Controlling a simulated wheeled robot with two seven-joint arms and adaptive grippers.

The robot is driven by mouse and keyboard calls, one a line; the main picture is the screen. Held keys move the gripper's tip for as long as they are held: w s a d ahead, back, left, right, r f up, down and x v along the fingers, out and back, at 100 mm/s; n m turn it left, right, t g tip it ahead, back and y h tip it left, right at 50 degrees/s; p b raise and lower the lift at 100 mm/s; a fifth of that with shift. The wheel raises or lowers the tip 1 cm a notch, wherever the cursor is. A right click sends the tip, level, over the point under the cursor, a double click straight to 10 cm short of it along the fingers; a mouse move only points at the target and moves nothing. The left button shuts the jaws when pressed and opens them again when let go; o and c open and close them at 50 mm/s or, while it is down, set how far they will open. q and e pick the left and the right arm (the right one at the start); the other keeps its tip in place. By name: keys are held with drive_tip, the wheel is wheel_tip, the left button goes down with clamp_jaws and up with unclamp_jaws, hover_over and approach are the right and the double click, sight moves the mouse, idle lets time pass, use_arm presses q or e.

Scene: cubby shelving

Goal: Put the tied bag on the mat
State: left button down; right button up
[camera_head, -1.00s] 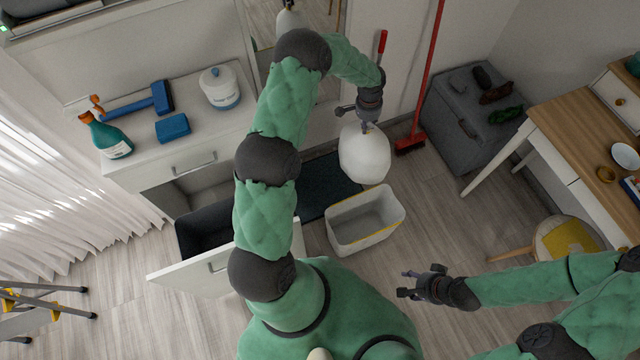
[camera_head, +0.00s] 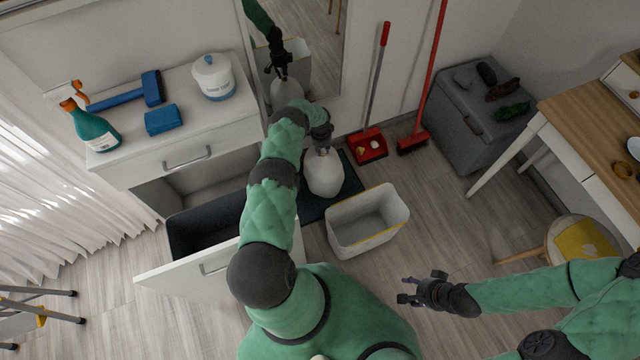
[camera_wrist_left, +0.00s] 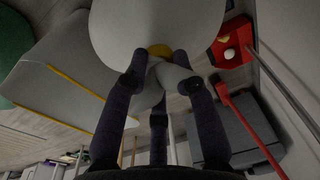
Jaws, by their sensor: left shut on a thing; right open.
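The white tied bag (camera_head: 324,176) hangs from my left gripper (camera_head: 321,148), over the dark mat (camera_head: 312,207) in the head view. I cannot tell whether its bottom touches the mat. In the left wrist view, the fingers (camera_wrist_left: 158,75) are shut on the tied neck of the bag (camera_wrist_left: 155,25). The mat lies on the floor in front of the mirror and is partly hidden by my left arm and the bag. My right gripper (camera_head: 408,292) is open and empty, above bare floor to the right.
A white bin (camera_head: 368,222) stands right beside the mat. A red dustpan (camera_head: 368,147) and a red broom (camera_head: 411,143) stand behind it at the wall. An open drawer (camera_head: 205,265) is on the left. A grey chest (camera_head: 470,110) stands at the back right.

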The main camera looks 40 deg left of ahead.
use_arm(q)
drive_tip(key=shift+s+a+f, duration=0.2)
drive_tip(key=shift+a+f, duration=0.1)
drive_tip(key=shift+f, duration=0.2)
drive_tip(key=shift+s+a+f, duration=0.15)
drive_tip(key=shift+a+f, duration=0.15)
drive_tip(key=shift+f, duration=0.2)
drive_tip(key=shift+s+f+m, duration=0.1)
drive_tip(key=shift+f+m, duration=0.05)
drive_tip(key=shift+m, duration=0.25)
wheel_tip(320, 180, down, 10)
drive_tip(key=b, duration=0.5)
drive_tip(key=shift+b, duration=0.35)
drive_tip(key=c, duration=1)
unclamp_jaws()
drive_tip(key=shift+s+f, duration=0.1)
drive_tip(key=shift+f, duration=0.05)
